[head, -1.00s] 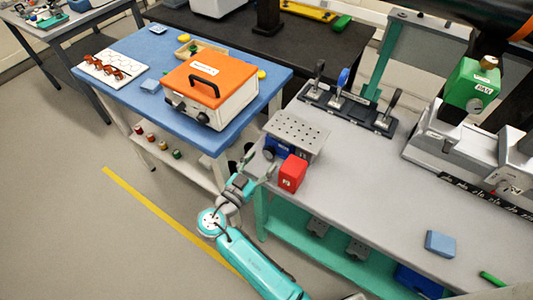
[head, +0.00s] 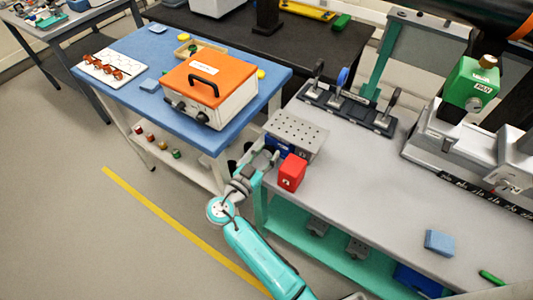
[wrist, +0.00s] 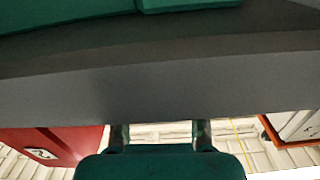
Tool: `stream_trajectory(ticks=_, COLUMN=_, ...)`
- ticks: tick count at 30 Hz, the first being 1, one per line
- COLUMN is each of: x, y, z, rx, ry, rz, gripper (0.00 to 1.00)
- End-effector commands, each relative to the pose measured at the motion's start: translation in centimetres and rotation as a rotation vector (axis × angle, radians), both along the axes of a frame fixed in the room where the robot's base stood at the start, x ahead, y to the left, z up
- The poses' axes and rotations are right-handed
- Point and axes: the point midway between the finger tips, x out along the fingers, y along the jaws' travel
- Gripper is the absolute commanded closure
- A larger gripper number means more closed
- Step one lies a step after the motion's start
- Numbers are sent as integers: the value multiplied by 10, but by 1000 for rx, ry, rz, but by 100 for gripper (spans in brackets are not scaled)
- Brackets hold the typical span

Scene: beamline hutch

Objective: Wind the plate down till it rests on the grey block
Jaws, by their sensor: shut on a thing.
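The perforated grey plate (head: 296,130) is the top of a small jack with a blue body (head: 277,147), at the left end of the grey bench. My gripper (head: 266,159) is at the jack's front left side, shut on its knob, which the fingers mostly hide in the head view. In the wrist view my gripper's two fingers (wrist: 160,136) show below a broad grey surface, and the knob cannot be made out. I cannot pick out the grey block under the plate, nor the gap there.
A red block (head: 292,172) stands close to the right of my gripper; it also shows in the wrist view (wrist: 60,143). A rack of levers (head: 347,107) stands behind the jack. An orange-topped box (head: 208,88) sits on the blue table. The bench's middle is clear.

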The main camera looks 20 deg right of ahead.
Motion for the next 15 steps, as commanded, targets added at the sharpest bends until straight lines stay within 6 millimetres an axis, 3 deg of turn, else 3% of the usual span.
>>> stream_trajectory(ticks=15, x=0, y=0, z=0, rx=-129, ry=178, rz=0, gripper=93)
